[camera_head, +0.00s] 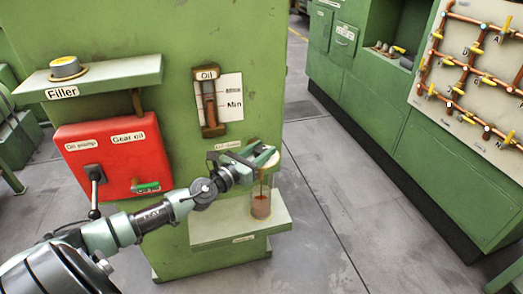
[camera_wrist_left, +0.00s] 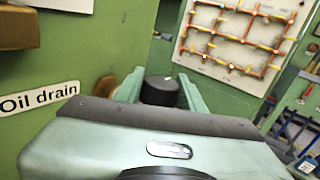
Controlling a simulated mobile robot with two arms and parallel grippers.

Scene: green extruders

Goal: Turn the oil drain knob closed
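My left gripper (camera_head: 256,158) is at the oil drain on the front of the green machine. In the left wrist view its fingers (camera_wrist_left: 160,88) lie on either side of a black round knob (camera_wrist_left: 161,92), with no clear gap, so it looks shut on the knob. In the head view the gripper mostly hides the knob. A brown oil stream (camera_head: 262,182) falls below it into a clear jar (camera_head: 262,206) partly filled with brown oil. The "Oil drain" label (camera_wrist_left: 38,99) is to the left in the wrist view. My right gripper is not in view.
The jar stands on a green shelf (camera_head: 215,232). An oil gauge (camera_head: 208,100) is above the drain. A red box (camera_head: 105,155) with a black lever is on the left, under a filler ledge (camera_head: 110,75). Green cabinets (camera_head: 430,165) and a pipe board (camera_head: 475,70) stand right, across open floor.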

